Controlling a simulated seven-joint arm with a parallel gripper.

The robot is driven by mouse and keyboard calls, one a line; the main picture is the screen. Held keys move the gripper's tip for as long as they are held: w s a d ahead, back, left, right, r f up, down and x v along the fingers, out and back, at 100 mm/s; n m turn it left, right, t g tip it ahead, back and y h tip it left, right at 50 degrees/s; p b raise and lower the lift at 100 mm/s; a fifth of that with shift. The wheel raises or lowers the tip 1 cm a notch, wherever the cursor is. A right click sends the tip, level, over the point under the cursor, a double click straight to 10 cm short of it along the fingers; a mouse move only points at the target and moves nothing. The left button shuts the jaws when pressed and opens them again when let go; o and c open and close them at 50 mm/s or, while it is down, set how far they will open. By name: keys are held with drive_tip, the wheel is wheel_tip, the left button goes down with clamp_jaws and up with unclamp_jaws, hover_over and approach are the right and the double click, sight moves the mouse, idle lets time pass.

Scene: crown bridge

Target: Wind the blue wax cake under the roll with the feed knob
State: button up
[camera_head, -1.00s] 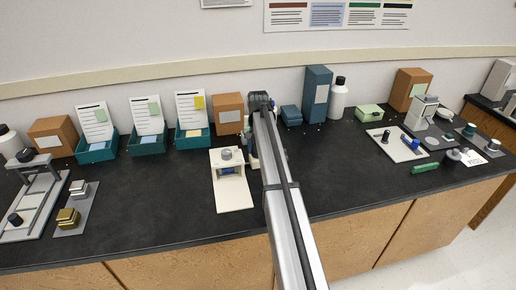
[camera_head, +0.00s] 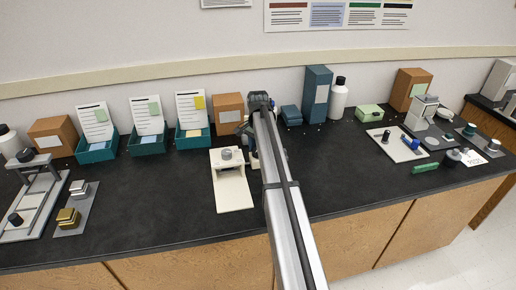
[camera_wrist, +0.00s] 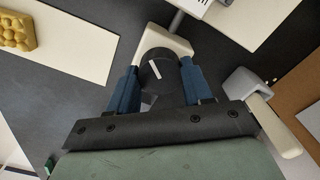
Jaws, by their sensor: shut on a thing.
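A cream press (camera_head: 234,192) with a flat bed and a small bridge stands on the bench left of my arm. A grey round cap (camera_head: 227,155) sits on top of the bridge. The blue wax cake is not visible now; the bridge or my arm may hide it. The roll cannot be made out. In the wrist view, my gripper (camera_wrist: 158,78) has its blue fingers shut on a dark round knob with a white mark, the feed knob (camera_wrist: 153,66). In the head view, my arm mostly hides the gripper, just right of the press.
Teal trays with cards (camera_head: 148,143) and a brown box (camera_head: 229,108) stand behind. A gold block (camera_head: 68,217) and a frame stand (camera_head: 37,200) are at left. A white board with a blue item (camera_head: 397,146) is at right. Bench between is clear.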

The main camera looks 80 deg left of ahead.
idle(0.3)
drive_tip(key=o, duration=1)
drive_tip(key=shift+o, duration=0.2)
wheel_tip(320, 180, up, 14)
drive_tip(key=shift+f, duration=0.1)
